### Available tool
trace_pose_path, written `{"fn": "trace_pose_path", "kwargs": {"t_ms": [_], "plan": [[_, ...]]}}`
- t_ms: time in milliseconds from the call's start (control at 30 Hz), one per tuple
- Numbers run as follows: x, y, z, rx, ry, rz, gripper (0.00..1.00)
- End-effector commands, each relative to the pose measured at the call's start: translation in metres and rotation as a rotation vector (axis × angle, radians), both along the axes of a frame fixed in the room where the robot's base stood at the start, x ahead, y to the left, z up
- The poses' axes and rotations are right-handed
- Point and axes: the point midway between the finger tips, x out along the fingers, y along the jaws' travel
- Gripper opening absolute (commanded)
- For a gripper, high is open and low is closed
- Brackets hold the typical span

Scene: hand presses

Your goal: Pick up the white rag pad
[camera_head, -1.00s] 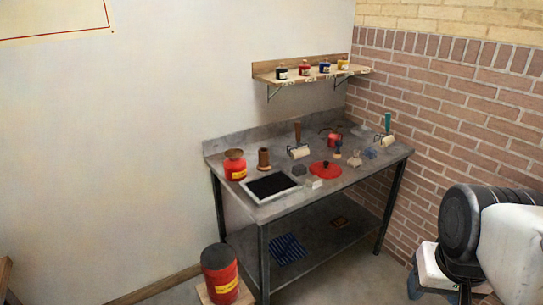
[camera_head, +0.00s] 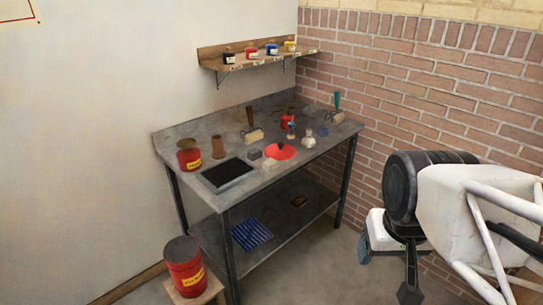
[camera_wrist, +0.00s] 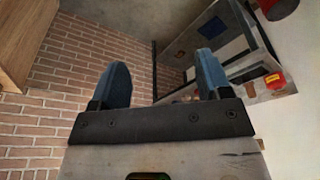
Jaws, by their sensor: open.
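A small off-white pad (camera_head: 269,163), which looks like the white rag pad, lies on the grey metal table (camera_head: 185,137) in front of the red round lid (camera_head: 281,152). A grey pad (camera_head: 255,154) sits behind it to the left, and a blue-grey pad (camera_head: 321,131) lies farther right. A pale knobbed object (camera_head: 308,141) also stands there. My gripper is low at the right in the head view, well away from the table. In the wrist view my gripper (camera_wrist: 160,65) has its blue fingers wide apart, with nothing between them.
A black-surfaced tray (camera_head: 229,187), a red can (camera_head: 189,158) and rollers (camera_head: 253,136) crowd the tabletop. A shelf with small jars (camera_head: 272,49) hangs above. A blue striped cloth (camera_head: 251,233) lies on the lower shelf. Another red can (camera_head: 185,265) stands front left.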

Motion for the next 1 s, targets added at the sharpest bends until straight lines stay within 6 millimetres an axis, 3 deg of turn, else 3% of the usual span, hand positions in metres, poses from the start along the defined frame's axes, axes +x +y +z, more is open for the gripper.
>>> {"fn": "trace_pose_path", "kwargs": {"t_ms": [367, 567, 767, 1000], "plan": [[0.001, 0.000, 0.001, 0.000, 0.001, 0.001, 0.79], [0.015, 0.002, 0.006, -0.003, 0.006, 0.018, 0.79], [0.050, 0.006, 0.019, -0.009, 0.020, 0.062, 0.79], [0.110, 0.015, 0.034, -0.020, 0.040, 0.136, 0.79]]}}
